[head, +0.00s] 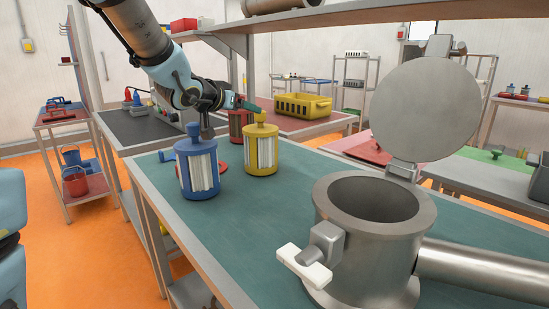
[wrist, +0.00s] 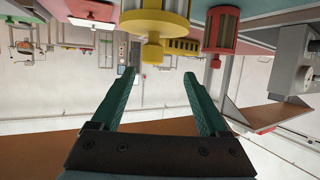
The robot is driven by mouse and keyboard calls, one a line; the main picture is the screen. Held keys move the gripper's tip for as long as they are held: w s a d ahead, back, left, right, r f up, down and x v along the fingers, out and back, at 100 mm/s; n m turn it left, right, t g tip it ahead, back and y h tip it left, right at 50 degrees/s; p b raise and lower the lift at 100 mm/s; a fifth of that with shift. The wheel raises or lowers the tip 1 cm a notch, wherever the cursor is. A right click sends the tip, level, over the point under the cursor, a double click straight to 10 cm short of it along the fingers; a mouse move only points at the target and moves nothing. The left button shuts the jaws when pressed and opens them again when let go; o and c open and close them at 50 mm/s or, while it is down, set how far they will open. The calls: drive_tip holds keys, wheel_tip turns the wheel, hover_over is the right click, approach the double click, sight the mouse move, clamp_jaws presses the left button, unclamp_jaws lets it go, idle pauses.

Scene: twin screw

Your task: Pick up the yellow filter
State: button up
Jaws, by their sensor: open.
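The yellow filter (head: 261,152) stands upright on the green-topped table, with white pleats between its yellow ends and a knob on top. In the wrist view, which looks upside down, the yellow filter (wrist: 155,27) hangs from the top edge with its knob pointing down between and beyond my fingertips. My gripper (wrist: 158,75) is open and empty, its two green fingers apart. In the head view my gripper (head: 248,104) is beside and just above the yellow knob, and only part of its fingers shows. I cannot tell the exact gap to the knob.
A blue filter (head: 198,170) stands close in front and left of the yellow one. A red filter (head: 236,124) stands behind; it also shows in the wrist view (wrist: 222,32). A metal housing (head: 368,240) with a raised round lid fills the right. A yellow crate (head: 303,106) is farther back.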

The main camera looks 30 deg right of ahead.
sight(265, 126)
drive_tip(key=x, duration=0.5)
drive_tip(key=shift+s+d+r, duration=0.1)
drive_tip(key=shift+s+d, duration=0.2)
drive_tip(key=shift+s, duration=0.05)
drive_tip(key=shift+s+p+x, duration=0.2)
drive_tip(key=shift+p+x, duration=0.55)
drive_tip(key=shift+x, duration=2.2)
drive_tip(key=shift+c, duration=0.3)
clamp_jaws()
